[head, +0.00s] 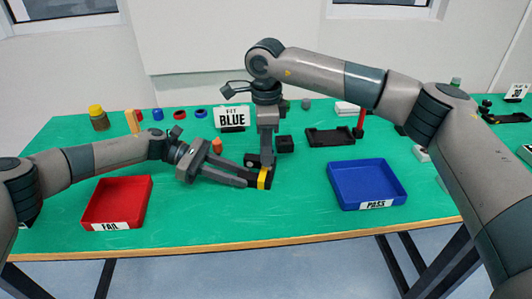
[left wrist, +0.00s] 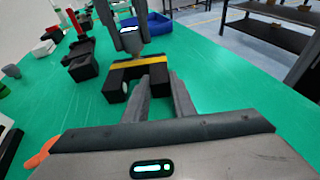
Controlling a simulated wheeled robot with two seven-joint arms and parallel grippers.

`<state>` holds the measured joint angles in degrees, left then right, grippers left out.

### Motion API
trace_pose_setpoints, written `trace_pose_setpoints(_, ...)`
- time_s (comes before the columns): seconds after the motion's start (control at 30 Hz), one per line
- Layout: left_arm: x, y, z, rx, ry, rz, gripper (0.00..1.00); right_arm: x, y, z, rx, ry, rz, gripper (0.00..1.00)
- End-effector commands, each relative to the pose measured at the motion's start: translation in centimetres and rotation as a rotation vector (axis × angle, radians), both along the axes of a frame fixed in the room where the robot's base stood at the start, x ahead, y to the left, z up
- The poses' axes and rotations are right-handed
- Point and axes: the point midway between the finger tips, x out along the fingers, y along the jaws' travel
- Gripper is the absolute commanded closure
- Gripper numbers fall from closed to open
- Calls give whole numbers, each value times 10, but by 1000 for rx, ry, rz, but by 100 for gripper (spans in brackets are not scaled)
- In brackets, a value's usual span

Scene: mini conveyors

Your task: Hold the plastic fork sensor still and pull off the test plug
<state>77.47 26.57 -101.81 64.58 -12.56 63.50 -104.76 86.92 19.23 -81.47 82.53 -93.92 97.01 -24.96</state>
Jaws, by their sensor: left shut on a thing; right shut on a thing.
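I cannot tell whether plug and sensor still touch.
A red FAIL tray (head: 84,214) stands at the left and a blue PASS tray (head: 400,178) at the right. Behind are a FIT BLUE sign (head: 232,117), a black fixture (head: 330,137) and small parts. The front strip of table is clear.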

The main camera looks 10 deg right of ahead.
Motion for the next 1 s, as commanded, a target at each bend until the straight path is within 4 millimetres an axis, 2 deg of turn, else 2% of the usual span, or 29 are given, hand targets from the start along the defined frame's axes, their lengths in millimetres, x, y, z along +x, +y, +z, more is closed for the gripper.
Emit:
trace_pose_setpoints(0.5, 0, 1, -2, 3, 0, 0, 89, 0, 0, 21, 0, 0, 0, 95)
trace_pose_setpoints(0.87, 0, 1, -2, 2, 0, 0, 89, 0, 0, 23, 0, 1, 0, 95)
trace_pose_setpoints(0.9, 0, 1, -2, 2, 0, 0, 70, 0, 0, 23, 0, 1, 0, 95)
trace_pose_setpoints(0.97, 0, 1, -2, 2, 0, 0, 55, 0, 0, 23, 0, 1, 0, 95)
trace_pose_setpoints(1.0, 0, 0, -2, 2, 0, 0, 55, 0, 0, 23, 0, 1, 0, 95)
